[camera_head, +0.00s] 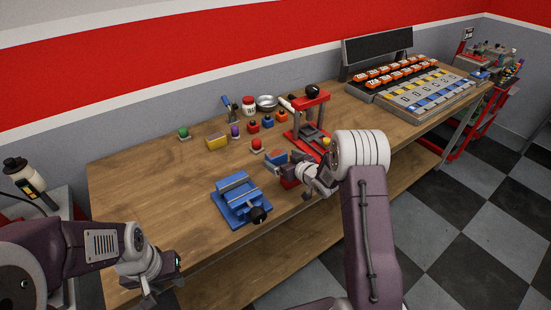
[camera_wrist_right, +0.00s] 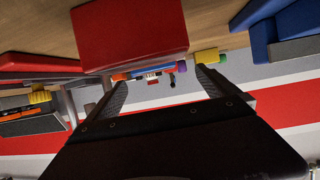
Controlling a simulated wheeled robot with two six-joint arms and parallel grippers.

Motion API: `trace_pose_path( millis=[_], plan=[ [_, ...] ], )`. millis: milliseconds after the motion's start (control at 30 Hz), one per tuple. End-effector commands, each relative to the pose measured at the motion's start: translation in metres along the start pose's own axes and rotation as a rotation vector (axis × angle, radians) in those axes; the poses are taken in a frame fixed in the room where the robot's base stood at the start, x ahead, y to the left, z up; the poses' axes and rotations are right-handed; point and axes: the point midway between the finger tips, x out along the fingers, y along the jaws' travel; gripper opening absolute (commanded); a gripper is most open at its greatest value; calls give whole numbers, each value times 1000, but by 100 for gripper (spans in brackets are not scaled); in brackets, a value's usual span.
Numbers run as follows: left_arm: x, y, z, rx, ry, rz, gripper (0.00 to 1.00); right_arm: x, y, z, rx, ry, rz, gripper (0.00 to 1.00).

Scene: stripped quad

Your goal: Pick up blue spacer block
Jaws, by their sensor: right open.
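A small blue block (camera_head: 268,122) stands on the wooden bench towards the back, between a red block (camera_head: 253,126) and an orange one (camera_head: 282,117). In the right wrist view a blue patch shows far off between the fingers, beside orange. My right gripper (camera_head: 279,163) is over the bench's front half, well short of that row. Its two dark fingers (camera_wrist_right: 162,92) are apart with nothing between them. A larger red block (camera_head: 290,183) is close to it and looms in the right wrist view (camera_wrist_right: 130,35). My left gripper (camera_head: 163,279) is low at the front left; its finger gap is unclear.
A blue vise (camera_head: 240,200) sits left of my right gripper, and a red press (camera_head: 308,120) stands behind it to the right. A yellow block (camera_head: 216,142), a bowl (camera_head: 266,102) and a jar (camera_head: 248,105) are farther back.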

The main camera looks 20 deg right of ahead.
Motion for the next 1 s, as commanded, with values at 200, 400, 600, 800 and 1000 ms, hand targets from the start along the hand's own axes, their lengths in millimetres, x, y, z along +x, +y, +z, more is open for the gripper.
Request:
trace_pose_path(
  millis=[200, 400, 600, 800, 1000],
  plan=[
    [-3, 0, 0, 0, 0, 0, 36, 20, 0, 0, 0, -2, 1, 98],
    [-9, 0, -1, 0, 0, 0, 36, 42, 5, -1, 1, -3, 1, 98],
    [-11, 0, -1, 0, 0, 0, 36, 69, 7, 0, 0, -3, 1, 98],
    [-11, 0, -1, 0, 0, 0, 36, 72, 7, 0, 1, -4, 2, 98],
    [-11, 0, -1, 0, 0, 0, 36, 72, 7, 0, 1, -3, 2, 56]
  ],
)
